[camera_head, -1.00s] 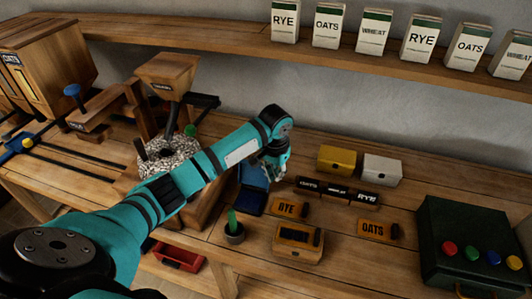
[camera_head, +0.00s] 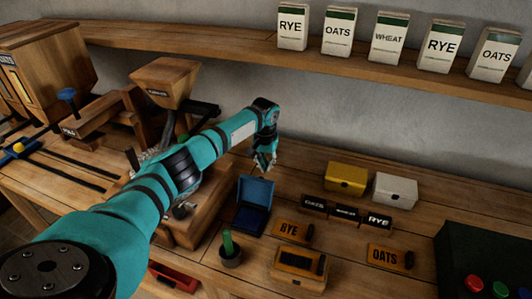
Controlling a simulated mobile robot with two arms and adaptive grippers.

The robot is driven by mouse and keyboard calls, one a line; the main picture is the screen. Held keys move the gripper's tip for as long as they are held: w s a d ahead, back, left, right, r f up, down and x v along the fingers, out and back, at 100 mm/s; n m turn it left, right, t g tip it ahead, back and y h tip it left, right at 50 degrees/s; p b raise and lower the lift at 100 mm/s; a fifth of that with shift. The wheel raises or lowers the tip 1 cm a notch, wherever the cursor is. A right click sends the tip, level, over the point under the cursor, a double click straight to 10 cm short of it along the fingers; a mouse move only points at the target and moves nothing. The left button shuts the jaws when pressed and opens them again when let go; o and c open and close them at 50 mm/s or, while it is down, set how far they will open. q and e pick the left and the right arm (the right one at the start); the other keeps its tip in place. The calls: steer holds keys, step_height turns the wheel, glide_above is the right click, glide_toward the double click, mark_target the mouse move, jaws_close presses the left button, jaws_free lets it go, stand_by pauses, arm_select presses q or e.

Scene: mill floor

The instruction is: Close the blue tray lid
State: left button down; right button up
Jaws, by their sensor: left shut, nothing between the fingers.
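The blue tray (camera_head: 249,222) sits on the bench near the middle. Its blue lid (camera_head: 257,191) is open and stands up at the tray's back edge. My left gripper (camera_head: 264,166) is shut and empty, just above and behind the lid's top edge. A small gap seems to show between the fingertips and the lid, but I cannot tell for certain whether they touch. My right gripper is not in view.
The mill (camera_head: 165,85) stands to the left.

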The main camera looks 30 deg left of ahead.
mark_target(257, 191)
arm_select(q)
steer(key=s+p, duration=0.1)
steer(key=s, duration=0.1)
steer(key=s+d+p, duration=0.1)
steer(key=p, duration=0.1)
steer(key=shift+s+f, duration=0.1)
steer(key=shift+s, duration=0.3)
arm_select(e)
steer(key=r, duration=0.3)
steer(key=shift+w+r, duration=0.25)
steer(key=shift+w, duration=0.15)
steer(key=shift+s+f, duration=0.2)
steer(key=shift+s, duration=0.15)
